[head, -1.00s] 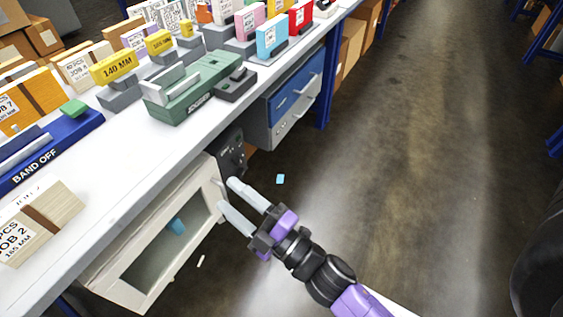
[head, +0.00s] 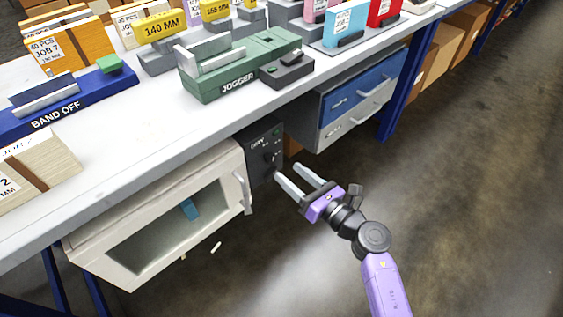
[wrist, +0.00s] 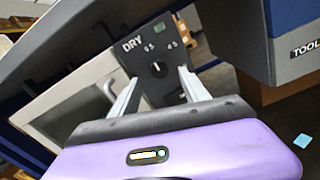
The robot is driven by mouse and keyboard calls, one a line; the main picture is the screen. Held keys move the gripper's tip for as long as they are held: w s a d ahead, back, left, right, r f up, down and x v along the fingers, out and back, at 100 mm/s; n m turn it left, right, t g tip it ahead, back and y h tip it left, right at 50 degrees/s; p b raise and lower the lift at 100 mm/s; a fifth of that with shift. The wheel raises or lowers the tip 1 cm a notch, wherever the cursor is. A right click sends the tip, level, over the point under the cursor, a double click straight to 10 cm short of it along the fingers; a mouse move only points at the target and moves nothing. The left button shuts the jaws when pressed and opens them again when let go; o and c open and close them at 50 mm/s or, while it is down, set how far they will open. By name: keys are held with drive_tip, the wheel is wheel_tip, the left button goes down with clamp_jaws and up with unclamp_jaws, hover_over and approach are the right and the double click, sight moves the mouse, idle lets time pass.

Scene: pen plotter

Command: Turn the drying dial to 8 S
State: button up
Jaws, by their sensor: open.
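The drying dial (head: 269,158) is a small dark knob on a dark panel (head: 262,141) under the bench, right of a cream cabinet. In the wrist view the panel (wrist: 153,47) reads "DRY" and the round dial (wrist: 158,68) shows between my fingers, with a small green display above it. My gripper (head: 299,177) is open and empty, its two pale fingers pointing at the panel from the right, apart from the dial. The gripper also shows in the wrist view (wrist: 156,88). The dial's setting is too small to read.
The cream cabinet (head: 241,165) with a glass door and handle stands left of the panel. Blue and grey drawers (head: 360,95) hang to the right. The white bench top (head: 130,130) lies above, with a green jogger (head: 240,68) on it. Open floor lies to the right.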

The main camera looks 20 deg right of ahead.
sight(274, 160)
drive_tip(key=b+x, duration=0.1)
drive_tip(key=x, duration=0.4)
drive_tip(key=shift+w+a, duration=0.25)
drive_tip(key=shift+w, duration=0.1)
drive_tip(key=shift+c, duration=0.2)
clamp_jaws()
